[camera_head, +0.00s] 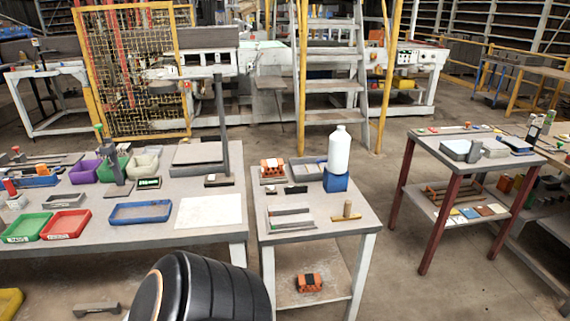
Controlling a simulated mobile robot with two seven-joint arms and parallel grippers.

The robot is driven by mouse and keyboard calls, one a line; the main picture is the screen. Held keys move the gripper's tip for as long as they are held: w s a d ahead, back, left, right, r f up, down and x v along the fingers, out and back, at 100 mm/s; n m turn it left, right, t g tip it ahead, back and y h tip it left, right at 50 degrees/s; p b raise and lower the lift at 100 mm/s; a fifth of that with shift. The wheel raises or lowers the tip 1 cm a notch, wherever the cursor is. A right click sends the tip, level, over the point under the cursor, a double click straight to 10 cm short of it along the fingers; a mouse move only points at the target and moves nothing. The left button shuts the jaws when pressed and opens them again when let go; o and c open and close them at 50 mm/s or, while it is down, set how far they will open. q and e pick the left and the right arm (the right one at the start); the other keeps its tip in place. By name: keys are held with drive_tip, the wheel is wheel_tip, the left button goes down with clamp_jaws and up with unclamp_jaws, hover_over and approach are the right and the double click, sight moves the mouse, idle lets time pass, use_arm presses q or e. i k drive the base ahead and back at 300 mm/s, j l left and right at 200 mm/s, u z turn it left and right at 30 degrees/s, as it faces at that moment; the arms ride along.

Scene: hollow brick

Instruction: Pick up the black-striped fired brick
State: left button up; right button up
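An orange hollow brick (309,283) with dark markings across it lies on the lower shelf of the small middle table. A second orange brick (272,167) with dark holes or marks sits on a grey slab at the back left of that table's top. Both are too small for me to tell stripes from holes with certainty. Neither of my grippers is in view, and nothing is seen touching either brick.
The middle table (352,225) also holds a white bottle on a blue block (335,181), grey bars and a wooden-handled tool. A left bench (235,234) carries trays and bins. A red-legged table (440,150) stands right. Floor between tables is clear.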

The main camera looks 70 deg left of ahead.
sight(306, 283)
drive_tip(key=u, duration=2.05)
drive_tip(key=i+l+u, duration=0.2)
drive_tip(key=i, duration=0.15)
